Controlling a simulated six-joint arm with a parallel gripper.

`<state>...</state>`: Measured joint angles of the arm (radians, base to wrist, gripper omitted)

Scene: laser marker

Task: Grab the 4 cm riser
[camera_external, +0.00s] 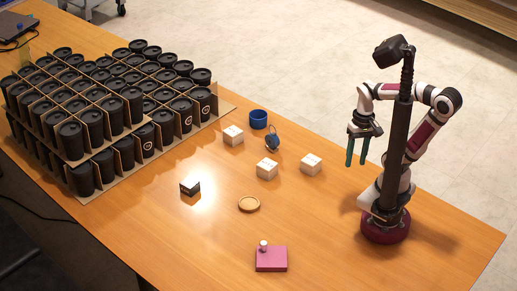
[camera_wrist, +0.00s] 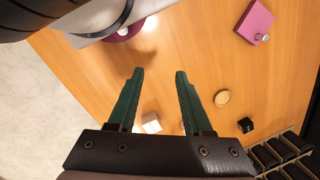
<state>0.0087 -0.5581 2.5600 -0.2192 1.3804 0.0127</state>
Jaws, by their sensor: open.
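Three small white blocks stand on the wooden table in the external view: one at the back left (camera_external: 233,136), one in the middle (camera_external: 267,169) and one at the right (camera_external: 310,164). They have faint markings on top, too small to read, so I cannot tell which, if any, is the 4 cm riser. My gripper (camera_external: 355,165) hangs above the table, right of the blocks, with its green fingers pointing down. It is open and empty. In the wrist view, one white block (camera_wrist: 151,122) shows between the spread fingers (camera_wrist: 160,72), partly hidden near the gripper body.
A blue cup (camera_external: 258,119) and a dark blue round item (camera_external: 273,140) stand near the blocks. A black block (camera_external: 190,186), a wooden disc (camera_external: 249,204) and a magenta box with a knob (camera_external: 271,259) lie nearer. Stacked crates of black cups (camera_external: 100,120) fill the left.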

